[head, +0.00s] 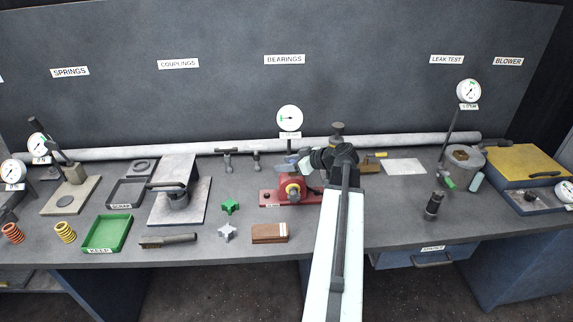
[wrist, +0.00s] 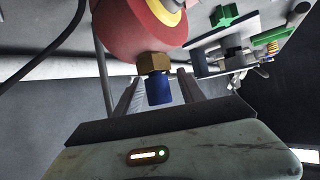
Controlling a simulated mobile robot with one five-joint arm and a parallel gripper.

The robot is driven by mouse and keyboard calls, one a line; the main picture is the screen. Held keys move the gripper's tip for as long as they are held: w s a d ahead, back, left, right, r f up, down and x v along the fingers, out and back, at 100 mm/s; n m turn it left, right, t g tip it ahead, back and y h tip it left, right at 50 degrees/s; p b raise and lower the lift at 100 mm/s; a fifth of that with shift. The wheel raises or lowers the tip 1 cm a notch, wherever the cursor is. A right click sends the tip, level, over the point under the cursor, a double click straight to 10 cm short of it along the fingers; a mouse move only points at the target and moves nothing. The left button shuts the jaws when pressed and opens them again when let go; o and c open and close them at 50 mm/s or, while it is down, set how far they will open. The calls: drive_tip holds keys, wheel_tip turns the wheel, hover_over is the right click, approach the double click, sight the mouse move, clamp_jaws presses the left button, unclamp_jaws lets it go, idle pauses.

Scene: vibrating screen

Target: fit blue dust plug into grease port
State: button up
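A red bearing housing (head: 272,197) with a yellow ring around its bore stands on the bench in the head view. In the wrist view the housing (wrist: 140,30) fills the top, with a brass hex fitting (wrist: 153,63) on it. The blue dust plug (wrist: 159,92) is in line with the fitting, its far end against or overlapping it; how deep it sits cannot be seen. My gripper (wrist: 161,85) has one finger on each side of the plug, with a visible gap at the right finger.
A dial gauge (head: 289,119) stands behind the housing. A green star knob (head: 230,206), a grey star knob (head: 227,233) and a brown block (head: 269,232) lie in front and left. A long grey pipe (head: 120,152) runs along the back.

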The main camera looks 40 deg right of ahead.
drive_tip(key=p+v, duration=0.3)
drive_tip(key=v, duration=0.4)
drive_tip(key=shift+s+r+p, duration=0.15)
drive_tip(key=shift+r+p, duration=0.05)
drive_tip(key=shift+p, duration=0.2)
drive_tip(key=shift+s, duration=0.2)
wheel_tip(320, 180, up, 4)
drive_tip(key=p, duration=0.4)
drive_tip(key=shift+d, duration=0.1)
